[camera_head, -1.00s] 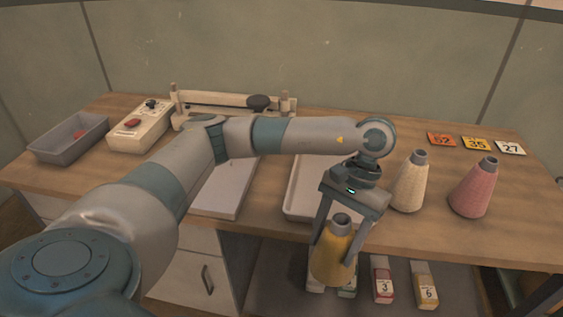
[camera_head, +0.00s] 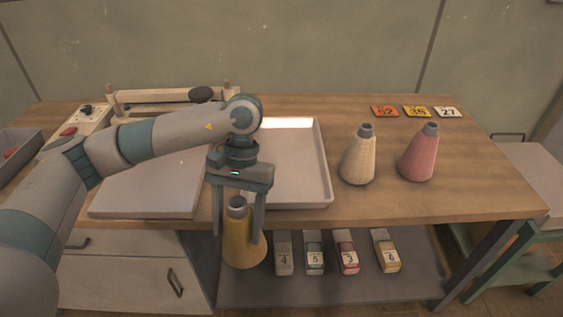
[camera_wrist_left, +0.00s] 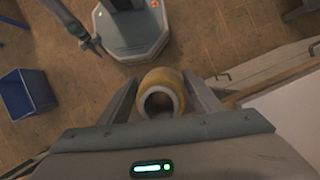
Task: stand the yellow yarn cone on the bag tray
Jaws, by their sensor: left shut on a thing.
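My left gripper (camera_head: 239,217) is shut on the yellow yarn cone (camera_head: 242,246), one finger on each side of it. The cone hangs upright in front of the table's front edge, its lower part below the top. In the left wrist view the cone (camera_wrist_left: 162,88) shows from above between the two fingers, with its hollow grey tip toward the camera. The pale bag tray (camera_head: 318,190) lies on the table just behind and right of the gripper. The gripper and arm hide its left part. The visible part of the tray is empty.
A cream cone (camera_head: 358,158) and a pink cone (camera_head: 418,157) stand right of the tray. A flat white plate (camera_head: 150,190) lies left, before the sealing bar (camera_head: 165,97). Several numbered boxes, one a red box (camera_head: 347,253), sit on the lower shelf. Number cards (camera_head: 417,112) lie at the back right.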

